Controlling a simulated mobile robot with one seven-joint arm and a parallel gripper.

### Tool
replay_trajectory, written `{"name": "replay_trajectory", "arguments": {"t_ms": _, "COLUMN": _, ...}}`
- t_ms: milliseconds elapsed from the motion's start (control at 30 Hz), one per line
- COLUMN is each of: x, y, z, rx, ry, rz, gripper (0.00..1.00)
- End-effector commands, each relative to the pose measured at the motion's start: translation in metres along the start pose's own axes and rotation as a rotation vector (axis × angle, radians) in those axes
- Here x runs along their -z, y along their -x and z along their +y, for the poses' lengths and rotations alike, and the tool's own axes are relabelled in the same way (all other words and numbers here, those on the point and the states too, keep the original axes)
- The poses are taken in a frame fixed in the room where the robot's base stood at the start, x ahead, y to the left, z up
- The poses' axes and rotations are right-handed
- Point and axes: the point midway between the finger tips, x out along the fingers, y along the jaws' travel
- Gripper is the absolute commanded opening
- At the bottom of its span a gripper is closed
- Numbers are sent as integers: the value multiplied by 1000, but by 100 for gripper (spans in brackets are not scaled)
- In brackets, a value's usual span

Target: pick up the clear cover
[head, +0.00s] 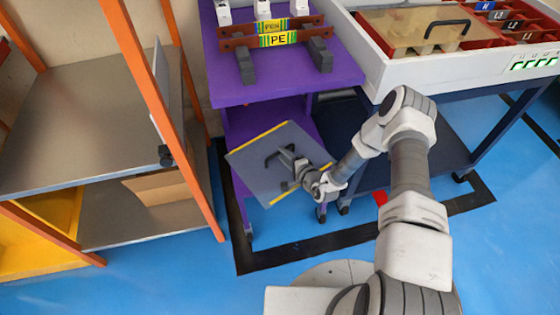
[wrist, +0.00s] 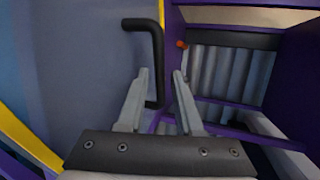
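My gripper (head: 288,158) is at this handle. In the wrist view my gripper's fingers (wrist: 161,75) stand apart on either side of the handle's bar, with gaps visible. I cannot tell what supports the panel. Another sheet, tan and see-through (head: 400,28), with a black handle lies on the white tray at the upper right.
The purple cart (head: 345,72) bears a red rack labelled PE and PEN (head: 285,38). The white tray (head: 455,68) has red compartments and stands on a dark cart. An orange-framed shelf unit (head: 165,105) is on the left. Blue floor lies clear in front.

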Motion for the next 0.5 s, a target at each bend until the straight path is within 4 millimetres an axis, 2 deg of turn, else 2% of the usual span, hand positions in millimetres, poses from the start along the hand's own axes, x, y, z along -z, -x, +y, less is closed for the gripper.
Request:
{"name": "replay_trajectory", "arguments": {"t_ms": 100, "x": 2, "y": -18, "z": 4, "rx": 2, "ry": 1, "rz": 0, "gripper": 35}}
{"name": "replay_trajectory", "arguments": {"t_ms": 200, "x": 2, "y": -27, "z": 2, "rx": 2, "ry": 1, "rz": 0, "gripper": 35}}
{"name": "replay_trajectory", "arguments": {"t_ms": 467, "x": 1, "y": -29, "z": 0, "rx": 0, "ry": 0, "rz": -1, "gripper": 35}}
{"name": "replay_trajectory", "arguments": {"t_ms": 500, "x": 1, "y": -29, "z": 0, "rx": 0, "ry": 0, "rz": -1, "gripper": 29}}
